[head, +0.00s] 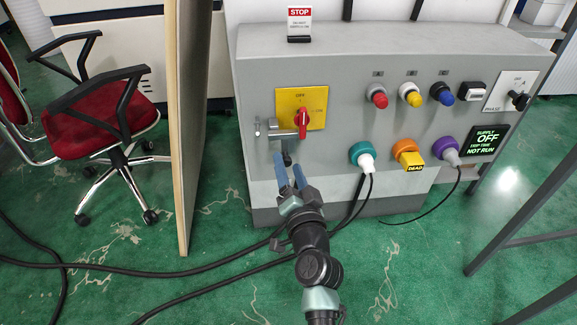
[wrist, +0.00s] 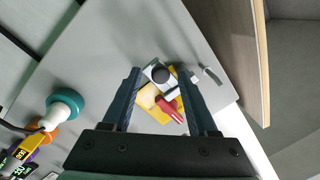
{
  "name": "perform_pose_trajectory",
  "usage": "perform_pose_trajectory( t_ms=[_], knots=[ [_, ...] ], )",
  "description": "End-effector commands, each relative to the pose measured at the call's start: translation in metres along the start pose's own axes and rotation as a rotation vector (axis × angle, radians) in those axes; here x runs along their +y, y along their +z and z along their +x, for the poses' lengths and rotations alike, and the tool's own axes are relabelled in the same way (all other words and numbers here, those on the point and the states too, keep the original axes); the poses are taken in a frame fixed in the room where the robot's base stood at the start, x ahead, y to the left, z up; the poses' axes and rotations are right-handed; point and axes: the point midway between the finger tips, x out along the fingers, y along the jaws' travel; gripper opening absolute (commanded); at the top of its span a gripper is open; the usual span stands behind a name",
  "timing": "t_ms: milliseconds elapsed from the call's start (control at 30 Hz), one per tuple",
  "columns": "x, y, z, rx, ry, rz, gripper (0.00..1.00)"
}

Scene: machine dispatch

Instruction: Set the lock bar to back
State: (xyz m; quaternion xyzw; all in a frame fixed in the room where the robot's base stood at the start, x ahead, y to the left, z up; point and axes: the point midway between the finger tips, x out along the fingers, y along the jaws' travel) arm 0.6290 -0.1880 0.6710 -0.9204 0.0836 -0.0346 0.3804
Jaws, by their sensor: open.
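The lock bar (head: 281,137) is a grey metal piece on the cabinet front, just below the yellow switch plate (head: 288,97) with its red handle (head: 303,118). A dark knob hangs below the bar between my fingers. My gripper (head: 289,170) is open, its blue fingers pointing at the knob from the front. In the wrist view the gripper (wrist: 159,72) has the black knob (wrist: 160,75) between its fingertips, with the red handle (wrist: 168,108) and yellow plate (wrist: 148,95) behind. I cannot tell whether a finger touches the knob.
A wooden panel (head: 190,120) stands close on the left, with a red chair (head: 95,125) beyond. Black cables (head: 150,272) lie across the green floor.

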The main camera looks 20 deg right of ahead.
Motion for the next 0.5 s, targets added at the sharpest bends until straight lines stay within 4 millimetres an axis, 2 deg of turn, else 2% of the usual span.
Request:
perform_pose_trajectory(
  t_ms=[133, 400, 500],
  knots=[
    [-0.0005, 0.0003, 0.0070, -0.001, -0.001, -0.001, 0.59],
    [-0.0004, 0.0001, 0.0077, -0.001, 0.000, -0.001, 0.59],
    [-0.0004, 0.0001, 0.0075, 0.000, 0.000, -0.001, 0.43]
  ],
)
